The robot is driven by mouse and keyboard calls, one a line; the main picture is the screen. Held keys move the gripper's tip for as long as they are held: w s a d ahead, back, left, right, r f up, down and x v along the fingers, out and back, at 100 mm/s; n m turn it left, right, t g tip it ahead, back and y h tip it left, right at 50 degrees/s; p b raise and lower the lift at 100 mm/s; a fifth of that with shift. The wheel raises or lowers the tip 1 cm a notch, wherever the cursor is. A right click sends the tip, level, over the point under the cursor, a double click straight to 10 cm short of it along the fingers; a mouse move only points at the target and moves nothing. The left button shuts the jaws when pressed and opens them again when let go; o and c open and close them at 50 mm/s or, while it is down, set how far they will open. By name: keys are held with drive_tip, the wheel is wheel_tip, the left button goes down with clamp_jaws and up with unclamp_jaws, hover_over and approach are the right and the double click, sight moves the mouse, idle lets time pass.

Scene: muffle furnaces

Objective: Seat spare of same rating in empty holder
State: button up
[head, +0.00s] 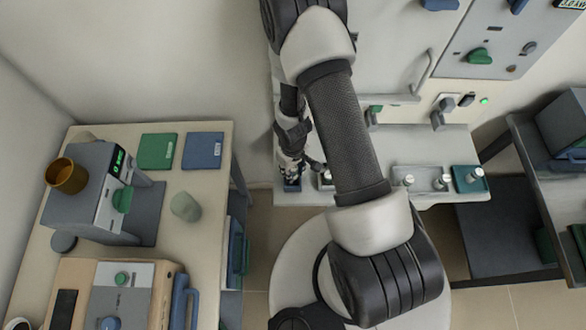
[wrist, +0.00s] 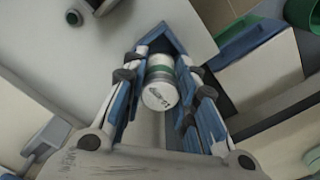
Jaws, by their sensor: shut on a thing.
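My gripper (wrist: 160,100) is shut on a white cylindrical fuse (wrist: 160,93) with a green band; small print on its end face is too blurred to read. In the head view my gripper (head: 292,168) is low over the left end of the furnace shelf, at a small blue tray (head: 292,188). The blue tray's edge (wrist: 176,40) also shows beyond the fingers in the wrist view. I cannot tell whether the fuse touches it. Another pale fuse (head: 326,177) stands just right of the tray. The empty holder cannot be made out.
A grey tray (head: 425,178) with pale cylinders and a teal tray (head: 470,180) with one cylinder sit right on the shelf. A left bench (head: 205,205) holds instruments; a dark cart (head: 530,150) stands right.

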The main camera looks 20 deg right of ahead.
drive_tip(key=shift+f+b, duration=2.2)
drive_tip(key=shift+f, duration=0.2)
drive_tip(key=shift+s+f, duration=0.2)
drive_tip(key=o, duration=1.1)
drive_tip(key=shift+w+f, duration=0.15)
drive_tip(key=shift+o, duration=0.4)
wheel_tip(320, 180, up, 12)
drive_tip(key=shift+r, duration=0.15)
drive_tip(key=shift+w, duration=0.1)
